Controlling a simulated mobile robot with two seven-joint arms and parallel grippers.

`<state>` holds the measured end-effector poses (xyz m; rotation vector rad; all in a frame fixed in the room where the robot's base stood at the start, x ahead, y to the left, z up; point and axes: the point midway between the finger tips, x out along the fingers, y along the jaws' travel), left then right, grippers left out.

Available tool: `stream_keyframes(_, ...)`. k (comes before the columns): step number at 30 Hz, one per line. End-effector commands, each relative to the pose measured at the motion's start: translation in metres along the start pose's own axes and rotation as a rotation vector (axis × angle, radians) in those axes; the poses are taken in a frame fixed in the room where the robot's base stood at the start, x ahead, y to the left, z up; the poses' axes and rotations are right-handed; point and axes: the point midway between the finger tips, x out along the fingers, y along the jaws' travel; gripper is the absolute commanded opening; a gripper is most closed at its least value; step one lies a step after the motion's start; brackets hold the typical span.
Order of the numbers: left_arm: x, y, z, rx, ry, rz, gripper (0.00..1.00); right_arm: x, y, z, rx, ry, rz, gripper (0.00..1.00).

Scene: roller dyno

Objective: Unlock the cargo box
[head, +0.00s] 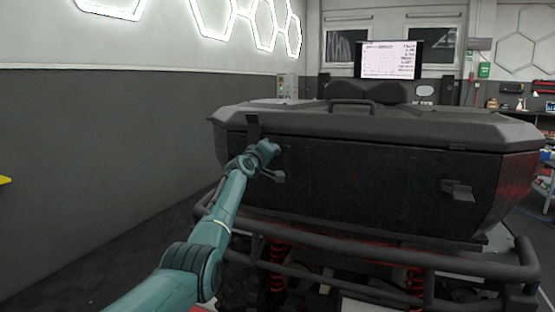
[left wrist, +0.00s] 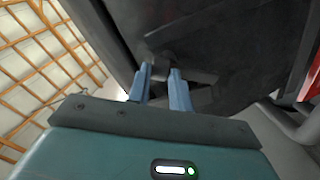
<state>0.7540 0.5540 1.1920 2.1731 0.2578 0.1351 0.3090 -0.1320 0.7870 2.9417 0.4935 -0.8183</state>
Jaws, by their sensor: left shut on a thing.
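The cargo box (head: 370,180) is a large black box with a closed lid (head: 390,125), seen from its latch side in the head view. A grey latch (head: 458,190) sits on the right of its front face. Another grey latch (head: 278,178) is on the left, partly hidden by my left arm. My left gripper (head: 271,149) is at this left latch. In the left wrist view the two blue fingers (left wrist: 161,84) are shut on the latch (left wrist: 185,75) against the dark box face. The exact grip is hard to see. My right gripper is not in view.
A tubular bumper (head: 390,254) with red springs lies below the box. A handle (head: 351,103) stands on the lid. A grey wall (head: 100,150) is at left, with open floor before it. A screen (head: 389,60) and shelves are behind.

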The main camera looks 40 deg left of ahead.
Motion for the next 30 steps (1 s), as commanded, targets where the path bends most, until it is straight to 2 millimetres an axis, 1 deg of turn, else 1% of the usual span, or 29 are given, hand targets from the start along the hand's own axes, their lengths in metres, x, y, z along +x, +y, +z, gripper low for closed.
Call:
stream_keyframes(3,0.001,-0.001,-0.004,-0.117,-0.003,-0.001,0.00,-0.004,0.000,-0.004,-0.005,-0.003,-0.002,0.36)
stream_keyframes(7,0.002,0.000,-0.006,-0.236,-0.005,-0.002,0.00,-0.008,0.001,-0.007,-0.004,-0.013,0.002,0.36)
stream_keyframes(15,0.001,-0.002,-0.008,-0.448,-0.005,-0.002,0.00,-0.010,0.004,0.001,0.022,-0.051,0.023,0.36)
stream_keyframes(24,0.001,-0.003,-0.009,-0.589,-0.004,-0.002,0.00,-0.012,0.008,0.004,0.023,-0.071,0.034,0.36)
stream_keyframes(30,0.001,-0.004,-0.009,-0.624,-0.004,-0.002,0.00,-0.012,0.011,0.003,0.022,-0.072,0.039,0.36)
